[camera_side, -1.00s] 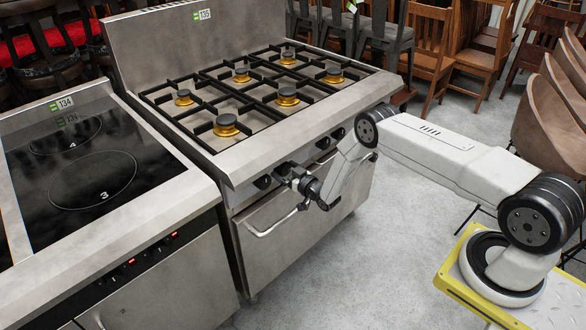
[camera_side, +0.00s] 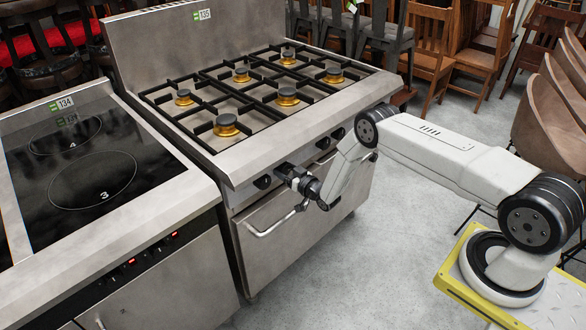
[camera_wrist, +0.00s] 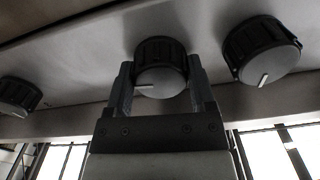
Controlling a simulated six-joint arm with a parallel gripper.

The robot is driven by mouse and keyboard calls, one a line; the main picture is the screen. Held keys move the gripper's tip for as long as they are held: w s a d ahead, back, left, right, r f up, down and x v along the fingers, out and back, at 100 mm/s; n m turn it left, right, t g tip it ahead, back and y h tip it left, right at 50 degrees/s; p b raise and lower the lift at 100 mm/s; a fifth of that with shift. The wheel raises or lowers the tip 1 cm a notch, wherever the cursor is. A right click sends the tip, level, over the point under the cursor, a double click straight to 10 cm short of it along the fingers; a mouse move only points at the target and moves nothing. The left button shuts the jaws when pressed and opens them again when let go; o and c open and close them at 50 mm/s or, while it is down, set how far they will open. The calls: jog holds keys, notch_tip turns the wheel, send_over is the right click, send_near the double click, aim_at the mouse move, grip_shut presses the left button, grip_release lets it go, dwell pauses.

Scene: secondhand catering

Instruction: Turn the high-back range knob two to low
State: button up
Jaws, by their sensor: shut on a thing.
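The high-back range (camera_side: 240,165) stands in the middle of the side view, with a row of black knobs along its front panel. My gripper (camera_side: 284,171) reaches this panel from the front, just right of the leftmost visible knob (camera_side: 262,182). In the wrist view, my gripper (camera_wrist: 161,92) is shut on a round black knob (camera_wrist: 160,68), one finger on each side. This appears to be knob two. Its white mark lies nearly level and points left in that view. In the side view my gripper hides the held knob.
In the wrist view, neighbouring knobs sit to the right (camera_wrist: 262,50) and left (camera_wrist: 17,96). An oven door handle (camera_side: 270,226) runs below my gripper. An induction range (camera_side: 100,190) stands close at the left. The floor in front of the range is clear.

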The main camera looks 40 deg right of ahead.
jog(key=m, duration=0.8)
jog(key=shift+a+r+m, duration=0.1)
jog(key=shift+m, duration=0.2)
jog(key=m, duration=0.4)
jog(key=shift+m, duration=0.3)
jog(key=shift+r+m, duration=0.1)
jog(key=shift+m, duration=1.7)
jog(key=o, duration=1.2)
jog(key=shift+s, duration=0.1)
